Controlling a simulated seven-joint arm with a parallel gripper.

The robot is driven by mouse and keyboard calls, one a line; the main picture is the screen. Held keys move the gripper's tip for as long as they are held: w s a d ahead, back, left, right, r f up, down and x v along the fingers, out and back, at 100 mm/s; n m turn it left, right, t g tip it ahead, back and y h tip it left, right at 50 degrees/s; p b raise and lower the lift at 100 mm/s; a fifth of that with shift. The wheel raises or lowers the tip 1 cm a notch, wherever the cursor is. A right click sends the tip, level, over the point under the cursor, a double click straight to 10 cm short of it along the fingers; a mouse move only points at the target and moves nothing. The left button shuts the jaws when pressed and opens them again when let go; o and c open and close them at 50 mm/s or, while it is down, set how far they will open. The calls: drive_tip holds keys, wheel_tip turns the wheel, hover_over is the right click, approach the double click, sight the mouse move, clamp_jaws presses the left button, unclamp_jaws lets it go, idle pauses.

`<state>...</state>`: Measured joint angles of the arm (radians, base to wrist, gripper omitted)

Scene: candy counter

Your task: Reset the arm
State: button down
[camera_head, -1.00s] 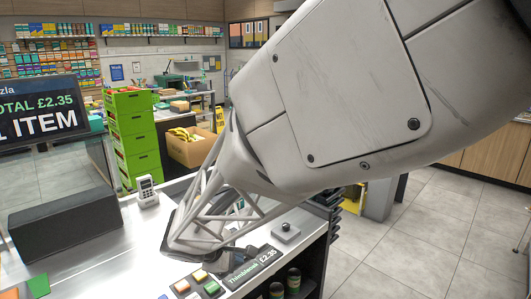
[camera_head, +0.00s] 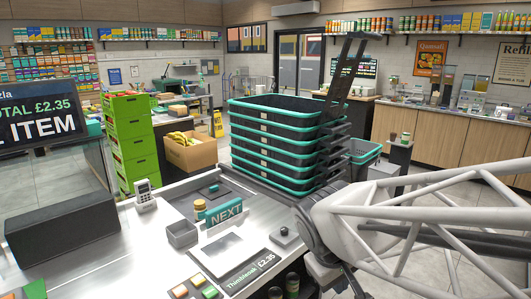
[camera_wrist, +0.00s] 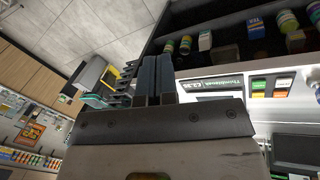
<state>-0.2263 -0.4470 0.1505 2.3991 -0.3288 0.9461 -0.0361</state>
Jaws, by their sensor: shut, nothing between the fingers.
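My gripper (camera_wrist: 156,58) shows in the wrist view, its two dark blue fingers side by side and closed with nothing between them. It hangs clear of the counter, with the floor and the counter's front shelf beyond it. In the head view my pale lattice arm reaches in from the right edge to a joint at the lower middle. The fingers cannot be made out there.
A tall stack of black and teal baskets (camera_head: 270,145) stands behind my arm joint. The counter holds a card reader (camera_head: 145,195), a NEXT sign (camera_head: 225,213), a small grey bin (camera_head: 182,234) and a jar (camera_head: 199,209). Green crates (camera_head: 132,140) stand behind. Shelf goods (camera_wrist: 204,41) are near the fingers.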

drive_tip(key=s+d+r+m+y, duration=0.1)
drive_tip(key=s+d+m, duration=0.3)
drive_tip(key=s, duration=0.5)
drive_tip(key=shift+d+r+m+t+y, duration=0.3)
drive_tip(key=shift+m+y, duration=0.3)
drive_tip(key=shift+y, duration=0.3)
